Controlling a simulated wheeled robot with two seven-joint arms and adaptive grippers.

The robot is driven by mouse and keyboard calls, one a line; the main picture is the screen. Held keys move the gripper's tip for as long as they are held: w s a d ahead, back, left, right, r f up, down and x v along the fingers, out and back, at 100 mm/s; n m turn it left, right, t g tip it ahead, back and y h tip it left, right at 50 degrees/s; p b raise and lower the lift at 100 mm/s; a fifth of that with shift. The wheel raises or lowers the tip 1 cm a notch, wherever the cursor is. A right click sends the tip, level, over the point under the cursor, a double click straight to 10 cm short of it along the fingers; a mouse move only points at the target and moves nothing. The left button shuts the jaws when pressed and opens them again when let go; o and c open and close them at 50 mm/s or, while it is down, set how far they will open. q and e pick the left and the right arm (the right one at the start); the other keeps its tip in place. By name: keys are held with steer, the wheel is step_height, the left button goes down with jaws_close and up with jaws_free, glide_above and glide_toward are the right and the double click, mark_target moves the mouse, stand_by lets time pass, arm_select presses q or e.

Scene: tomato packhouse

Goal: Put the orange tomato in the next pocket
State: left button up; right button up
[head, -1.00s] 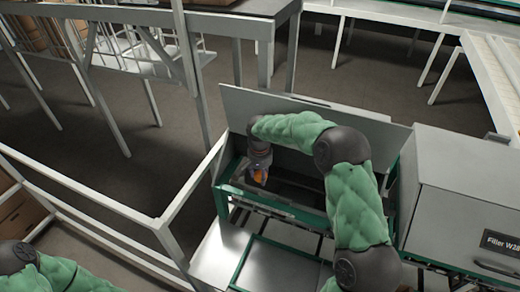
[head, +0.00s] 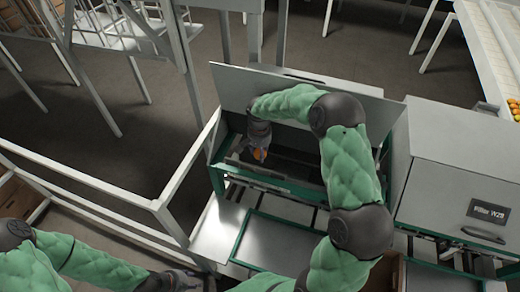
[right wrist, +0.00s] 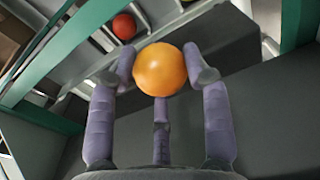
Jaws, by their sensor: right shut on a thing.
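The orange tomato (right wrist: 160,69) sits between the purple-grey fingers of my right gripper in the right wrist view. My right gripper (head: 259,154) is shut on it and points down inside the open filler box (head: 275,187); the tomato shows there as a small orange patch. A red tomato (right wrist: 124,26) lies apart from it, beyond the fingers, by pale metal bars. The pockets cannot be made out clearly. My left gripper (head: 186,281) is low in the head view, near the metal table; its jaws are too small and dark to read.
The box's raised grey lid (head: 300,95) stands behind my right arm. A closed grey filler housing (head: 440,180) is to the right. A white railing (head: 130,197) runs on the left. A green-edged metal plate (head: 275,247) lies in front of the box.

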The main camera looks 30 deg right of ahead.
steer(key=shift+f+b, duration=4.65)
steer(key=shift+f, duration=2.05)
steer(key=shift+s+a, duration=0.15)
steer(key=o, duration=0.9)
steer(key=shift+f, duration=0.1)
steer(key=shift+s+a, duration=0.1)
steer(key=shift+s, duration=0.05)
